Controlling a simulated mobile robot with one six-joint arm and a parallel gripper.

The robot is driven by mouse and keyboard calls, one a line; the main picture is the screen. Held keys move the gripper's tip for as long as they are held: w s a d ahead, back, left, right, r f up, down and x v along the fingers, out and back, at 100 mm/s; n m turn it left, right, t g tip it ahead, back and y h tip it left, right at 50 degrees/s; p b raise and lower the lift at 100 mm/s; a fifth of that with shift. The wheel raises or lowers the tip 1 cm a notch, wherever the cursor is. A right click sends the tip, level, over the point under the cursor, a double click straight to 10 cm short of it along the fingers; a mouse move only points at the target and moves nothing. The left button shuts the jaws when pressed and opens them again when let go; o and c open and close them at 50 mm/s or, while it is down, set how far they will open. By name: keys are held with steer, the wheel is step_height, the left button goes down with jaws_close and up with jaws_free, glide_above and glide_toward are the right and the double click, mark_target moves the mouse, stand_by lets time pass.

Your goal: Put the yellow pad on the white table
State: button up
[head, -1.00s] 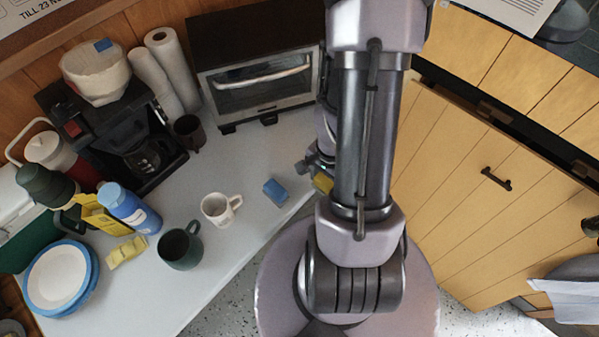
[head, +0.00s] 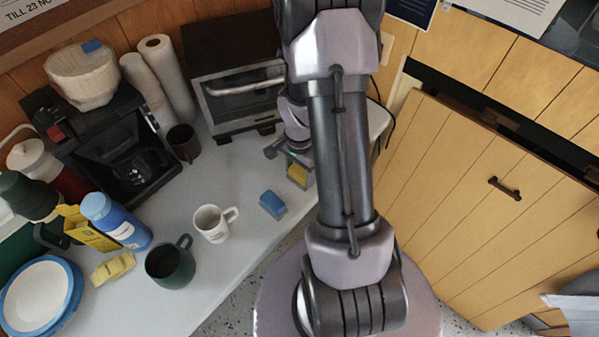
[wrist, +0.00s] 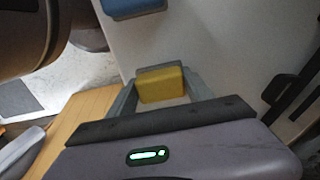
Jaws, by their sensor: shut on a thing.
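My gripper (wrist: 161,94) is shut on the yellow pad (wrist: 161,85), which sits between its two fingertips in the wrist view. In the head view the yellow pad (head: 298,175) shows just left of my arm, by the gripper (head: 291,160), over the right part of the white table (head: 240,172). The white tabletop (wrist: 235,45) lies behind the pad in the wrist view. I cannot tell whether the pad touches it. My arm hides part of the table's front edge.
A blue block (head: 272,204) lies close left of the gripper, with a white mug (head: 211,223) and dark green mug (head: 170,262) farther left. A toaster oven (head: 238,98) stands behind. Another yellow block (head: 113,268) lies at left. Bare tabletop lies before the oven.

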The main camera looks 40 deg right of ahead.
steer(key=o, duration=1.5)
steer(key=shift+f, duration=0.1)
steer(key=shift+c, duration=0.2)
steer(key=w+a+r+n+t+p, duration=0.1)
steer(key=a+r+n+p, duration=0.15)
steer(key=r, duration=0.85)
steer(key=w+a+r+n+t+p, duration=0.1)
steer(key=a+r+p, duration=0.25)
steer(key=r, duration=0.75)
steer(key=s+a+r+n+t+y, duration=0.1)
steer(key=s+a+r+n+t, duration=0.1)
steer(key=s+a+r+n, duration=0.2)
steer(key=s+a+r+n+t+y, duration=0.1)
steer(key=s+a+r+n, duration=0.4)
steer(key=a+r, duration=0.4)
steer(key=a, duration=0.4)
steer(key=shift+a+r+t, duration=0.4)
